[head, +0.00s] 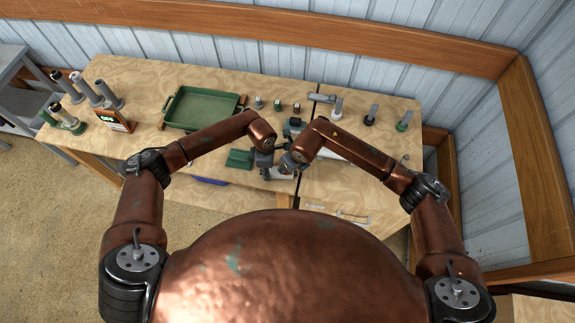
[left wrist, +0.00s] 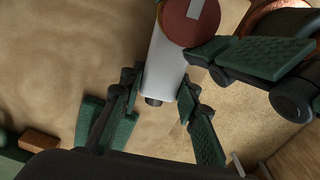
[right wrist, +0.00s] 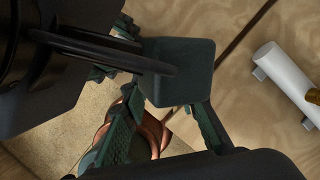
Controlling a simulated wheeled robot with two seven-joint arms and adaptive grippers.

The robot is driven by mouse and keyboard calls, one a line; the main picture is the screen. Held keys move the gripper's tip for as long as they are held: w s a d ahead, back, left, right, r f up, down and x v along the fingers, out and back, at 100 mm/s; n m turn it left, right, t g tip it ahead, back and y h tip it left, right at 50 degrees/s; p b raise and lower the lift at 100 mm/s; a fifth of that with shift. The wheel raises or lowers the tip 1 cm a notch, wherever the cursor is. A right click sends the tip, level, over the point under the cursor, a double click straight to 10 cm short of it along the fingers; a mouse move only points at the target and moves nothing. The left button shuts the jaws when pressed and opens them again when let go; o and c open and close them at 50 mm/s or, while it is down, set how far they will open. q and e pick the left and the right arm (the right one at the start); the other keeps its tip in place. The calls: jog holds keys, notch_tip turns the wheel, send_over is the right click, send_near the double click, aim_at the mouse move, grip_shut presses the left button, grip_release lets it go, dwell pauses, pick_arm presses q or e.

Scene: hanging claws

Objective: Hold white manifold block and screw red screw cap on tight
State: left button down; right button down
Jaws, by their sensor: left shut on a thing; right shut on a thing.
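The white manifold block (left wrist: 165,65) lies between the fingers of my left gripper (left wrist: 165,125), which is shut on it. A dark stub shows at its near end. The red screw cap (left wrist: 190,20), a round disc with a pale bar on its face, sits at the block's far end in the left wrist view. A finger of my right gripper (head: 288,165) touches or nearly touches the cap's edge. In the right wrist view a dark grey-green squarish part (right wrist: 180,70) fills the space between the right fingers and hides the cap. Whether the cap is seated tight cannot be seen.
A white cylinder (right wrist: 285,75) lies right of the grippers. The table's left front is mostly clear.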

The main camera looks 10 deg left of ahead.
jog(key=m, duration=0.3)
jog(key=m+h, duration=0.1)
jog(key=shift+a+m+t, duration=0.25)
jog(key=shift+m+t, duration=0.05)
jog(key=shift+t, duration=0.1)
jog(key=m+h, duration=0.1)
jog(key=m, duration=0.1)
jog(key=shift+m, duration=0.4)
jog(key=c, duration=1.5)
grip_release()
jog(key=shift+f, duration=0.1)
jog(key=shift+o, duration=0.2)
jog(key=o, duration=0.3)
jog(key=shift+s+a, duration=0.1)
